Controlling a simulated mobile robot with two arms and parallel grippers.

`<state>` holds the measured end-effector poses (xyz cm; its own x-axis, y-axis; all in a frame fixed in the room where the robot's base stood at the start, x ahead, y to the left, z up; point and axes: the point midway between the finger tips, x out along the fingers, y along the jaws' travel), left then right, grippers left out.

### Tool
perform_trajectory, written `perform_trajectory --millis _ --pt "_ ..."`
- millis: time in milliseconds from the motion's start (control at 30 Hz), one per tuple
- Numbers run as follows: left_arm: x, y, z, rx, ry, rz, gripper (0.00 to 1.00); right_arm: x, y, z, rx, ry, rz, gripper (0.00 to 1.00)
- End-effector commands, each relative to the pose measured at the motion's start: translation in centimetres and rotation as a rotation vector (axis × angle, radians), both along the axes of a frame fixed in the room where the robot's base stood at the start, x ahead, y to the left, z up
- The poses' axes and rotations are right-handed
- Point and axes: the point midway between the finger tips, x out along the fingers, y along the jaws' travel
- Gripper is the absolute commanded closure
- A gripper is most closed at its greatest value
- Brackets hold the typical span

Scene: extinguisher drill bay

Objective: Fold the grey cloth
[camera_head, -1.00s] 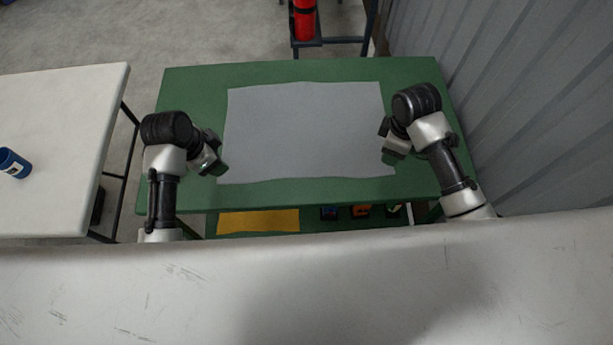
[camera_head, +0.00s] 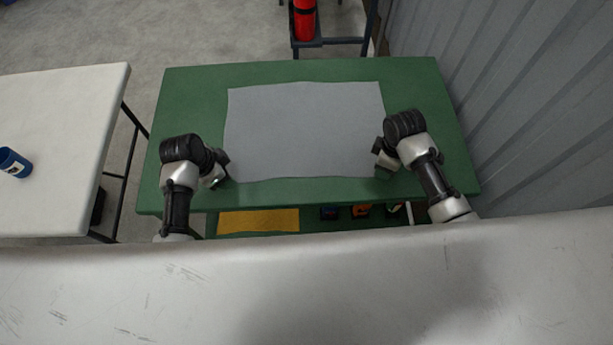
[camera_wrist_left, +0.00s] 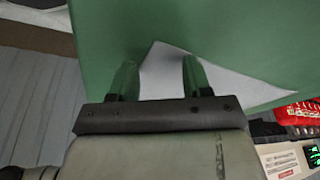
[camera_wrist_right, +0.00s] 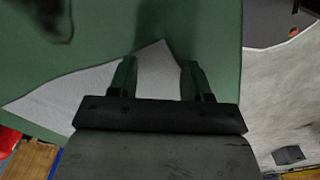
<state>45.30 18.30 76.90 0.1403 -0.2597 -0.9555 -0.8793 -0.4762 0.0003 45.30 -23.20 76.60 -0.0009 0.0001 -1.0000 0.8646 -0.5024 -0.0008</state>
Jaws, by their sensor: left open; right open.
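The grey cloth (camera_head: 300,130) lies flat and spread out on the green table (camera_head: 200,85). My left gripper (camera_head: 224,176) is open at the cloth's near left corner. In the left wrist view a cloth corner (camera_wrist_left: 163,75) shows between the spread fingers (camera_wrist_left: 158,78). My right gripper (camera_head: 381,172) is open at the near right corner. In the right wrist view a cloth corner (camera_wrist_right: 152,75) lies between its spread fingers (camera_wrist_right: 156,78). Neither gripper is closed on the cloth. The two near corners are partly hidden by the grippers in the head view.
A white table (camera_head: 60,130) with a blue cup (camera_head: 14,163) stands at the left. A corrugated wall (camera_head: 520,110) runs along the right. A yellow cloth-like sheet (camera_head: 258,221) lies below the table's near edge. A red extinguisher (camera_head: 304,20) stands beyond the far edge.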

Motion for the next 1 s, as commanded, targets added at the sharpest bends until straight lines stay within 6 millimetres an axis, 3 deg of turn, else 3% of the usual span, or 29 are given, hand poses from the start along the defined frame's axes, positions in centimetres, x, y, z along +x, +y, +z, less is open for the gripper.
perform_trajectory --millis 267,900,1000 --pt "-0.02 -0.02 -0.19 0.000 0.001 0.000 0.51 -0.03 -0.01 -0.30 0.000 0.001 0.000 0.51" --pt "-0.07 -0.01 -0.25 0.000 0.002 0.000 0.99 -0.08 -0.02 -0.38 -0.001 0.003 -0.001 0.99" --pt "-0.08 0.00 -0.26 0.001 0.003 0.000 1.00 -0.09 -0.02 -0.38 -0.001 0.003 -0.001 1.00"
